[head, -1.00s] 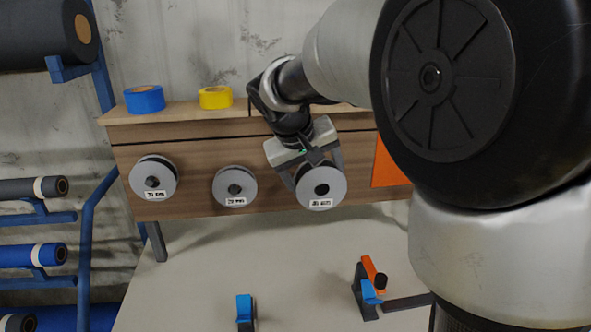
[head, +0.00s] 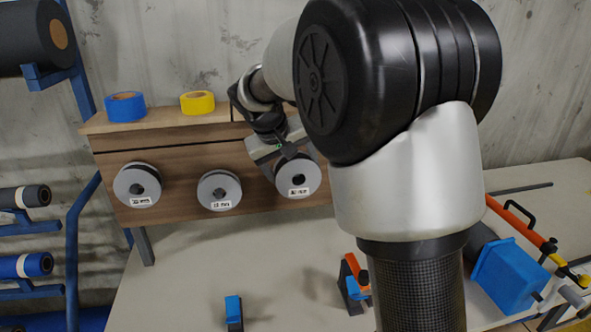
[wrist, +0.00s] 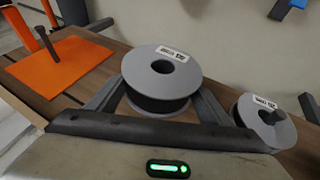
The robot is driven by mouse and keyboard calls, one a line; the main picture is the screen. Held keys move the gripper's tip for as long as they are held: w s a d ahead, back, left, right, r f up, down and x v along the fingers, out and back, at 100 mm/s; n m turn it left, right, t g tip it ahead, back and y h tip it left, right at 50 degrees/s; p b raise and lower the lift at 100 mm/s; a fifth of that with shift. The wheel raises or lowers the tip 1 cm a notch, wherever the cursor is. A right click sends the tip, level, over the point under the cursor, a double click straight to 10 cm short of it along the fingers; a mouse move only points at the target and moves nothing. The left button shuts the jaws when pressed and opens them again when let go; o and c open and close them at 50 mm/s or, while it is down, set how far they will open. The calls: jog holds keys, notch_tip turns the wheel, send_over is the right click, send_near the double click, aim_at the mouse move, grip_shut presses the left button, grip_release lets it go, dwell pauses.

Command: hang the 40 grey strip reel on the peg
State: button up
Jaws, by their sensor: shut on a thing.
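The grey strip reel (wrist: 185,76), with a white label too small to read surely, is between the fingers of my gripper (wrist: 160,100), which is shut on it. In the head view the reel (head: 311,178) is in front of the wooden board, right of two other reels, with my gripper (head: 284,158) above it. Its centre hole is dark; I cannot tell whether anything is inside. A bare dark peg (wrist: 42,32) stands out from an orange panel (wrist: 60,66) left of the reel in the wrist view. My arm hides that panel and peg in the head view.
Two labelled grey reels, one (head: 126,180) at the left and one (head: 219,178) in the middle, hang on the wooden board (head: 180,215). Blue tape (head: 125,107) and yellow tape (head: 197,103) sit on its top. The table (head: 190,275) has free room; a blue-and-orange clamp (head: 354,284) stands there.

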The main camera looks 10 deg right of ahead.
jog(key=shift+w+r+p, duration=0.1)
jog(key=shift+w+p, duration=0.85)
jog(key=shift+w, duration=0.6)
jog(key=shift+w+f, duration=0.35)
jog(key=shift+w, duration=0.3)
jog(key=o, duration=1.4)
jog(key=shift+f, duration=0.1)
jog(key=v, duration=1.7)
jog(key=s+d+r+y+p, duration=0.1)
jog(key=s+d, duration=0.2)
jog(key=s, duration=0.4)
jog(key=s+d+r+y+p, duration=0.1)
jog(key=s+d, duration=0.1)
jog(key=s, duration=0.6)
jog(key=s+f+y+p, duration=0.1)
jog(key=s+f, duration=0.3)
jog(key=s, duration=0.3)
jog(key=s+d+f+m+t+y+p, duration=0.1)
jog(key=s+f, duration=0.2)
jog(key=s, duration=0.5)
jog(key=shift+f, duration=0.35)
